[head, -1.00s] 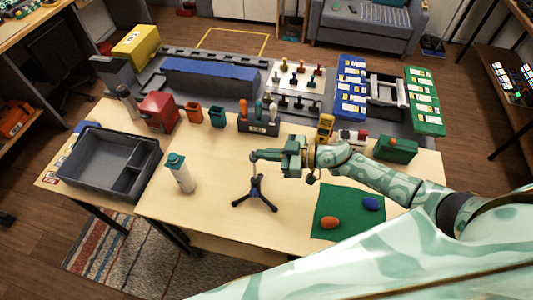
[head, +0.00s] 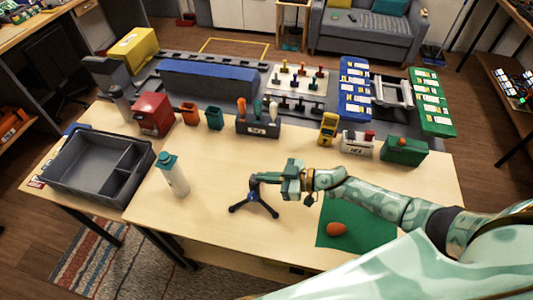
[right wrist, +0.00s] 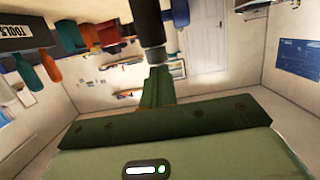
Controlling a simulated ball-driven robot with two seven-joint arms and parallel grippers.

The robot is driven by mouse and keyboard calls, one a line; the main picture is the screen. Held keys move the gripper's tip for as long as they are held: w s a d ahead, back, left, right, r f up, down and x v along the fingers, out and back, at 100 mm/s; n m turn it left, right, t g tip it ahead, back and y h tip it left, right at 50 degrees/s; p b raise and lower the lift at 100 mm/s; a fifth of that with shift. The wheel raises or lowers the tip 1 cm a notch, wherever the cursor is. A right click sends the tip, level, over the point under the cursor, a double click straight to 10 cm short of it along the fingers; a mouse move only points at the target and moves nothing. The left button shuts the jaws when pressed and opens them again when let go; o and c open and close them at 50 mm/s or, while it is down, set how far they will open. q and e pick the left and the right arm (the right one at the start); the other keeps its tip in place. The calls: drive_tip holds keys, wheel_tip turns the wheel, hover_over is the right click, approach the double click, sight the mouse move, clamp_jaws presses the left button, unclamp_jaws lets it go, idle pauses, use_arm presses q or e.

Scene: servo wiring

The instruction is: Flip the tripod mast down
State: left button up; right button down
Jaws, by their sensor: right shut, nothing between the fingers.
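In the right wrist view, the dark mast (right wrist: 148,25) comes down from the top edge, ending just in front of the green fingers (right wrist: 157,88). My left gripper is not in view.
A white bottle with a teal cap (head: 173,175) stands left of the tripod, beside a grey tray (head: 62,178). A green mat (head: 340,240) with an orange piece (head: 337,229) lies to the right, partly under my arm. A tool caddy (head: 258,128) stands behind.

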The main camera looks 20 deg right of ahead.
drive_tip(key=shift+s+f, duration=0.1)
drive_tip(key=s+d+r+p, duration=0.3)
drive_tip(key=s+d+r, duration=0.2)
drive_tip(key=d, duration=0.3)
drive_tip(key=shift+s+r, duration=0.15)
drive_tip(key=shift+r, duration=0.7)
